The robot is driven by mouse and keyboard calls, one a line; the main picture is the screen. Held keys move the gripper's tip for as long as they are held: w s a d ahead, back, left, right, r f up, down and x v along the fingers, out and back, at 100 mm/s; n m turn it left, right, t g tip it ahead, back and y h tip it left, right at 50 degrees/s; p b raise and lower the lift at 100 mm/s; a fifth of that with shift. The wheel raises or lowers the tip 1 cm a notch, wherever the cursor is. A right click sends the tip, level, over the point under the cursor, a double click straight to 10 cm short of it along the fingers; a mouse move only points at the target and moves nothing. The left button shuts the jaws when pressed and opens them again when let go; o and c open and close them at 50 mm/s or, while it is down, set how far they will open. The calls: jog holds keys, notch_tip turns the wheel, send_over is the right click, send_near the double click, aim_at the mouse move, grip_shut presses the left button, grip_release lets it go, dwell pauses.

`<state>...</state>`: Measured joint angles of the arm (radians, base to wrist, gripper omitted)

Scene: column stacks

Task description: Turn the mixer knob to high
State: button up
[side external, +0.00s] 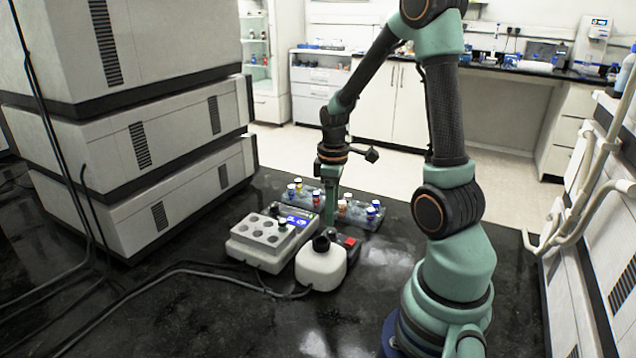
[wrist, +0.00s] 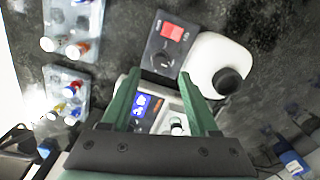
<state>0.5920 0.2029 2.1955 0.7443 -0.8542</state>
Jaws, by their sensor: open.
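The mixer (side external: 321,266) is a white rounded body with a black cup on top; it also shows in the wrist view (wrist: 213,62). Its dark control panel (wrist: 183,18) carries a red switch (wrist: 171,32) and a small dark knob (wrist: 163,60). The knob's exact setting is too small to read. My gripper (wrist: 159,74) is open and empty, its green fingertips pointing at the panel, with the knob just beyond the gap between them. In the side external view my gripper (side external: 329,215) is low behind the mixer, and the knob is not clear there.
A white block heater (side external: 262,250) with a blue display and one vial stands left of the mixer. Two vial racks (side external: 370,223) with several coloured vials stand behind. Tall stacked instruments (side external: 150,140) fill the left. Cables cross the front left bench.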

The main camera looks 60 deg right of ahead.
aim_at(331, 230)
jog(key=shift+f, duration=2.75)
grip_shut()
